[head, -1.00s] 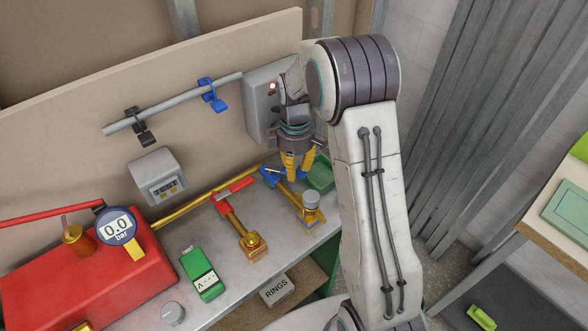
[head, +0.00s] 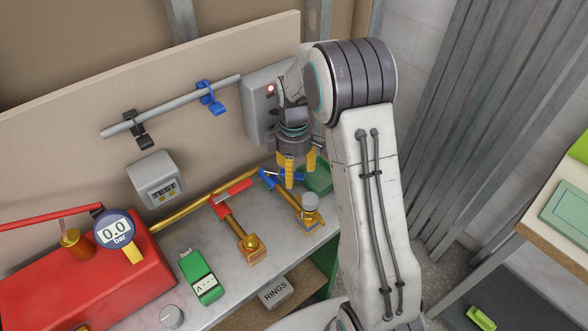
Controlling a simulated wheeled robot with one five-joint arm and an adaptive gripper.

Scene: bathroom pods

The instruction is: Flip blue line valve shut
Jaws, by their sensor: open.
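The blue line valve has a blue lever (head: 268,180) on a brass branch pipe (head: 288,196) at the right end of the bench. A grey-capped brass fitting (head: 309,208) ends that branch. My gripper (head: 299,176) points down over the blue valve, with its yellow fingers apart. One finger hides part of the valve and lever. I cannot tell whether the fingers touch the lever. Nothing shows held between them.
A red-handled valve (head: 232,192) stands to the left on the same brass pipe. A green tray (head: 318,178) lies behind my gripper. A grey wall box (head: 262,98), a green meter (head: 199,276) and a red pump (head: 90,285) are around the bench.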

